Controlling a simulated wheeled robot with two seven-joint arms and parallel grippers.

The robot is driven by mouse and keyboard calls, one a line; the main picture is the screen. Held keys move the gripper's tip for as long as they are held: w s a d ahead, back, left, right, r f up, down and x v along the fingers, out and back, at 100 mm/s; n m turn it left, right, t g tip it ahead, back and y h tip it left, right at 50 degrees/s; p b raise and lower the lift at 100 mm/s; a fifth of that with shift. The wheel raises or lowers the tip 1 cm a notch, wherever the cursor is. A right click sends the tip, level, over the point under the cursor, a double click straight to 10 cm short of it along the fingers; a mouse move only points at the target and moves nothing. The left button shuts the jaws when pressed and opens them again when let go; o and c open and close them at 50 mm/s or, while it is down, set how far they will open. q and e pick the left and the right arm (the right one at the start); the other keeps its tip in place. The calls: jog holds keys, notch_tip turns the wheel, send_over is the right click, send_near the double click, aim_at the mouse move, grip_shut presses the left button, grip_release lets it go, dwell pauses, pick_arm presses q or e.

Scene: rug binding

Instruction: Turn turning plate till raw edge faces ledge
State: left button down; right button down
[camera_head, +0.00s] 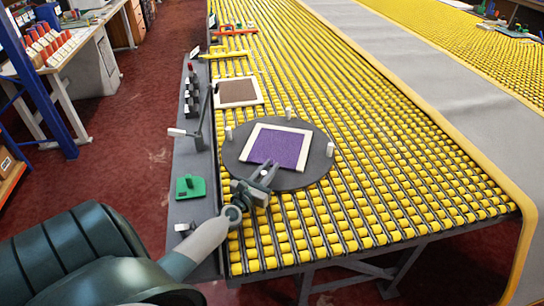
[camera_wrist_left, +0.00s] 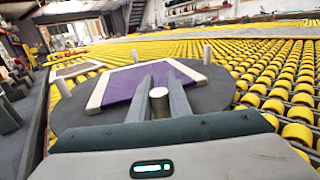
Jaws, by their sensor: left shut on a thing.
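The turning plate (camera_head: 232,158) is a dark grey disc on the yellow rollers. It carries a purple rug piece (camera_head: 278,148) with cream binding on its left, far and right sides. Its near side shows bare purple, the raw edge, facing the front of the table rather than the grey ledge (camera_head: 182,145) at left. Short white pegs (camera_head: 288,113) stand around the plate's rim. My left gripper (camera_head: 266,176) is over the near rim, shut on a peg; the peg (camera_wrist_left: 159,102) shows between the fingers in the left wrist view. My right gripper is out of view.
A brown bound rug piece (camera_head: 237,92) lies farther back beside the ledge. Orange and yellow tools (camera_head: 225,56) lie beyond. Rollers right of the plate are clear.

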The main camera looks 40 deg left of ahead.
pick_arm(q)
jog(key=shift+s+d+f, duration=0.15)
jog(key=shift+s+f, duration=0.05)
jog(key=shift+f, duration=0.2)
jog(key=c, duration=1.9)
grip_release()
jog(key=shift+o, duration=1.3)
jog(key=shift+s+r, duration=0.1)
jog(key=shift+r, duration=0.25)
